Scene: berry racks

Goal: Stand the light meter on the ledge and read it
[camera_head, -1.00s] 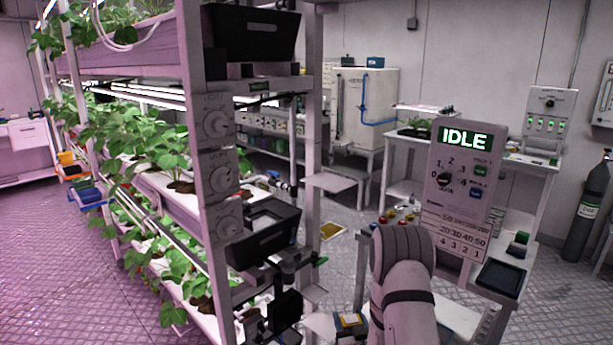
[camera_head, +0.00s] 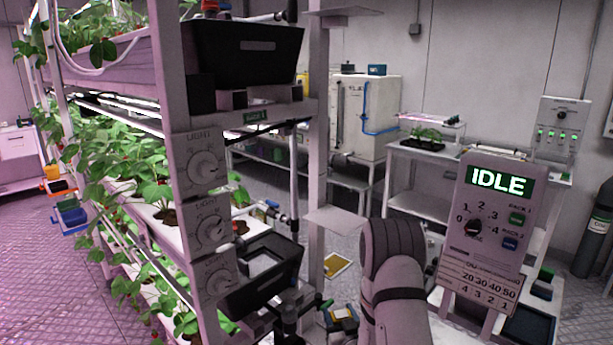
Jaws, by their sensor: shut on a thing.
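My arm (camera_head: 395,285) rises from the bottom edge, right of the rack post, and its rounded joint hides what is behind it. I cannot make out my gripper or its fingers. A small blue, dark and yellow object (camera_head: 343,318) shows at the bottom edge, just left of my arm. I cannot tell whether it is the light meter or what bears it. A bare, pale ledge (camera_head: 335,217) juts from the rack post at mid height. A second pale ledge (camera_head: 345,12) is near the top edge. No reading is legible.
The berry rack (camera_head: 195,110) fills the left, with light dials (camera_head: 205,165) and black bins (camera_head: 265,275) on its near end. A control panel reading IDLE (camera_head: 497,225) stands at right. A white cabinet (camera_head: 370,110) and benches are behind. A yellow patch (camera_head: 337,265) shows on the floor.

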